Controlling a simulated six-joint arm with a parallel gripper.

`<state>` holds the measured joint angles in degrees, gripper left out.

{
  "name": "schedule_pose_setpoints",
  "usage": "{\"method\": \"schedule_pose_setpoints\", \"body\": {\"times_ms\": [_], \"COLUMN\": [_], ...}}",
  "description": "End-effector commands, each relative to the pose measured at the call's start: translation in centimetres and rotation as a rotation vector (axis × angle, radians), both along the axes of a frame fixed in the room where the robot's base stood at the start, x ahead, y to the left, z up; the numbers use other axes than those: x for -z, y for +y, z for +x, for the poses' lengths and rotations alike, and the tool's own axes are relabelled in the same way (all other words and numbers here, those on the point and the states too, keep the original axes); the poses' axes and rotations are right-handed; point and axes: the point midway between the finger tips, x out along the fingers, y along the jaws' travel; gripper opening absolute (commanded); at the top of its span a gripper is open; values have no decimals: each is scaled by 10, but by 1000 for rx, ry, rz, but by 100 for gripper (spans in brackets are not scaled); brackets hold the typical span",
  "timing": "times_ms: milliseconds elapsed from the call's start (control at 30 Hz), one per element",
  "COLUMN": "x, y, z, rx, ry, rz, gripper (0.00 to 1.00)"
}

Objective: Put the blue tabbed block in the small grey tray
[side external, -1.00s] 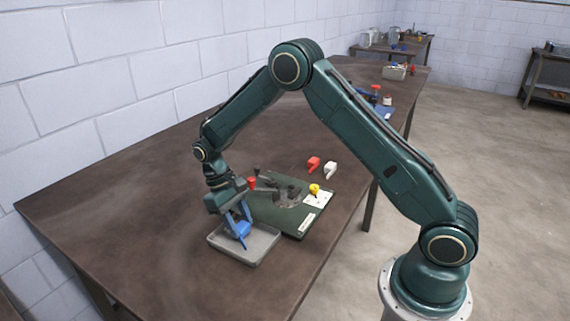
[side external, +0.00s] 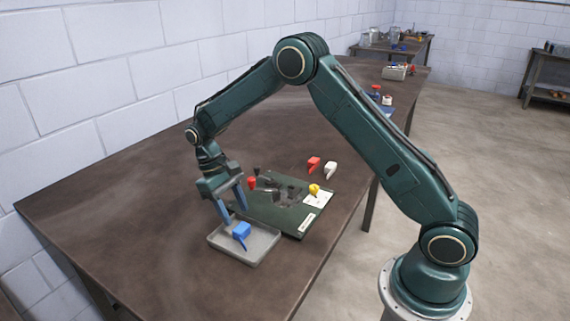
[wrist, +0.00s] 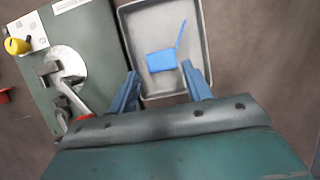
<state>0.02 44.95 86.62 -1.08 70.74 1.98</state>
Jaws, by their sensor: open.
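The blue tabbed block (side external: 242,231) lies in the small grey tray (side external: 262,256), with its thin tab pointing toward the front. In the wrist view the block (wrist: 162,61) rests on the tray floor, inside the rim of the tray (wrist: 140,97), with its tab angled up and right. My gripper (side external: 234,214) is open and empty, just above and behind the block. In the wrist view its two blue fingers (wrist: 161,87) are spread wide, apart from the block.
A green board (side external: 291,229) with a dark metal fixture (side external: 285,191) lies right beside the tray. A yellow piece (side external: 314,189) sits on a white card on the board. Red (side external: 313,164) and white (side external: 330,169) pieces lie behind it. The table's left side is clear.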

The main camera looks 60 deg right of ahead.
Motion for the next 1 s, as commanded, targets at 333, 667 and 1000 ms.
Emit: {"method": "schedule_pose_setpoints", "body": {"times_ms": [333,667,1000], "x": [-52,-73,-73], "y": [0,-1,0], "z": [22,30,30], "rx": [-1,1,0], "ry": [-2,-1,0], "rz": [1,1,1], "gripper": [49,49,49]}}
